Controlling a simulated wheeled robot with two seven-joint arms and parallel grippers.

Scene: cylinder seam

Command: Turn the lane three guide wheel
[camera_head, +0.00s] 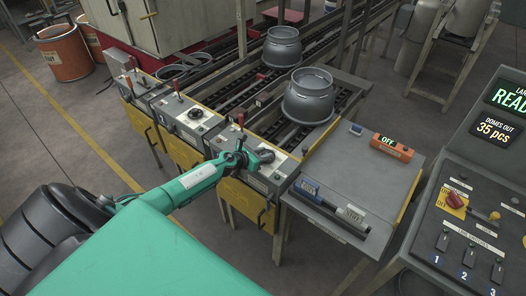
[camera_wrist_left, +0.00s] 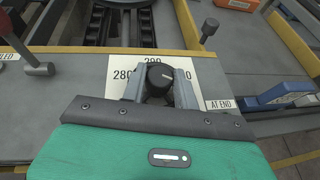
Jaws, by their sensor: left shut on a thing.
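The guide wheel is a black round knob (camera_wrist_left: 158,74) with a pale pointer mark, on a white scale plate (camera_wrist_left: 118,68) in the left wrist view. The plate reads 280 at left and 290 above the knob; its right part is partly hidden by a finger. My left gripper (camera_wrist_left: 160,88) has a finger on each side of the knob and is shut on it. In the head view my left gripper (camera_head: 262,157) is over the nearest grey control box (camera_head: 278,176), hiding most of the wheel. My right gripper is not in view.
A grey side table (camera_head: 350,175) holds an orange device (camera_head: 392,147) reading OFF and a blue tool (camera_head: 308,187). Grey domes (camera_head: 309,96) stand on the conveyor lanes.

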